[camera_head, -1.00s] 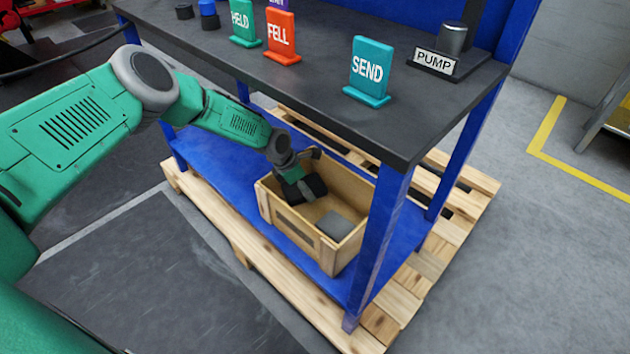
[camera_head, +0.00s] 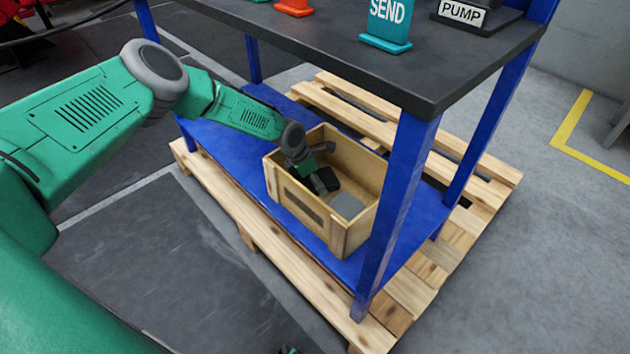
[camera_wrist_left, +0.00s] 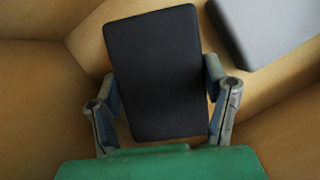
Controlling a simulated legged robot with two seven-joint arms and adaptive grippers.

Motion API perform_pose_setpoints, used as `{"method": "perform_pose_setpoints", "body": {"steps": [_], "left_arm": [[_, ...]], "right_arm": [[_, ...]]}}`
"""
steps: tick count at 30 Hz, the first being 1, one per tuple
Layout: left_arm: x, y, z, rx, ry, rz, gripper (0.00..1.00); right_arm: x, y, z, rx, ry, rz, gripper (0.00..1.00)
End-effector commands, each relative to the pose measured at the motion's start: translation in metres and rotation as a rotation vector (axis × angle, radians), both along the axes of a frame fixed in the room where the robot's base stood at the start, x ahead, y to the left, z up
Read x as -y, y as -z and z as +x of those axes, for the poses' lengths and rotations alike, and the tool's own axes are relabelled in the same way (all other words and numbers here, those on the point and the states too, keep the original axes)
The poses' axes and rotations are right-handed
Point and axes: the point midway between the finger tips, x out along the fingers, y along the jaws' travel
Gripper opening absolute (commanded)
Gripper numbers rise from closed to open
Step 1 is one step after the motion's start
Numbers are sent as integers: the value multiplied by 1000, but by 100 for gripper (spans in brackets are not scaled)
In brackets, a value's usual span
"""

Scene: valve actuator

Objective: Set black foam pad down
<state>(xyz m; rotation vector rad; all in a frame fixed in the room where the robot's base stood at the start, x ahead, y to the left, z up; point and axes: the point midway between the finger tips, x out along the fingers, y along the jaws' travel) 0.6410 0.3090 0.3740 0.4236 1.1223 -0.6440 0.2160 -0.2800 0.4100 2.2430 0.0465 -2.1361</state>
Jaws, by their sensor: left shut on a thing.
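The black foam pad (camera_head: 325,181) is inside the wooden crate (camera_head: 300,205), on its left side in the head view. In the left wrist view the pad (camera_wrist_left: 155,70) is a dark rectangle between my fingers. My left gripper (camera_head: 317,172) reaches down into the crate and is shut on the pad; its fingers (camera_wrist_left: 160,80) flank the pad's sides. I cannot tell if the pad touches the crate's floor. A small dark green piece at the head view's bottom edge may be my right gripper (camera_head: 288,350); its fingers are not visible.
A grey pad (camera_head: 348,205) lies in the crate beside the black one; it also shows in the left wrist view (camera_wrist_left: 265,25). The crate stands on a blue shelf (camera_head: 225,150) above a wooden pallet (camera_head: 270,275). A blue post (camera_head: 395,205) and dark tabletop (camera_head: 350,50) are close by.

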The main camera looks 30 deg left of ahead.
Motion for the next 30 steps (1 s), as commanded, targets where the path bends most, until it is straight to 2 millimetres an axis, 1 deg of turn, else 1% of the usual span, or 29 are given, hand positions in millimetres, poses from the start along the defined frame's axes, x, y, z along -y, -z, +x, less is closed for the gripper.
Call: {"method": "perform_pose_setpoints", "body": {"steps": [14, 27, 28, 30], "left_arm": [[-2, 3, 0, -1, 0, -5, 40], [-2, 12, 0, -1, 0, -4, 40], [-2, 12, 0, 0, 0, -4, 72], [-2, 12, 0, 0, 0, -4, 93]], "right_arm": [[0, 0, 0, 0, 0, 0, 40], [0, -1, 0, 0, 1, 0, 40], [0, -1, 0, 0, 1, 0, 40], [0, -1, 0, 0, 1, 0, 40]]}}
